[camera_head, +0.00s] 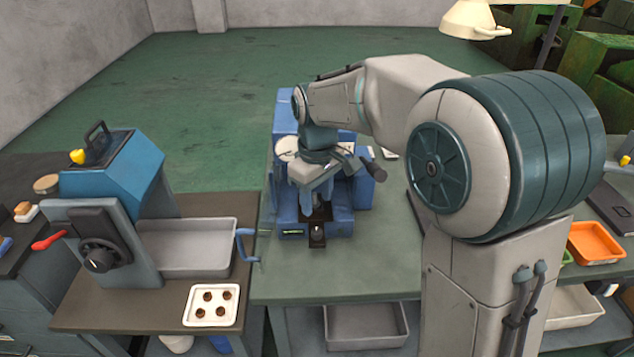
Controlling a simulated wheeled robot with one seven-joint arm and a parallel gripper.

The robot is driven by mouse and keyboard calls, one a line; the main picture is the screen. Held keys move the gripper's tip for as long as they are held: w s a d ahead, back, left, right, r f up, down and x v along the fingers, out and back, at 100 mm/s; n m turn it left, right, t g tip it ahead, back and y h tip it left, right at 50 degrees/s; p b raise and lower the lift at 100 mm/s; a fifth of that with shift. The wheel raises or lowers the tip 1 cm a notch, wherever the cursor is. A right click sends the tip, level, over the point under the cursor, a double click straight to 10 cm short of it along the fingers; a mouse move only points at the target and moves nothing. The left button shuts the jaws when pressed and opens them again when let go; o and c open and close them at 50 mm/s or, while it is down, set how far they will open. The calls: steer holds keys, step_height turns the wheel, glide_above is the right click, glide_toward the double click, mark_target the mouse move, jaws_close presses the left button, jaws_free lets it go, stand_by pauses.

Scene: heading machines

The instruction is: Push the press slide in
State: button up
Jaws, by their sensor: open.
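The blue press (347,205) stands on the grey-green bench in the middle of the view. Its dark press slide (317,241) sticks out of the front toward me, with a small round piece on it. My gripper (316,196) is open and points down over the front of the press, just above and behind the slide's outer end. The fingers and wrist hide much of the press front and the slide's inner part. I cannot tell whether the fingertips touch the slide.
A dark-knobbed lever (374,170) sticks out right of my gripper. On the left, a blue-topped machine (115,185) stands beside a grey tray (188,262) and a white tray (211,322) with several brown pieces. The bench top (330,275) in front of the press is clear.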

steer(key=shift+r, duration=2.3)
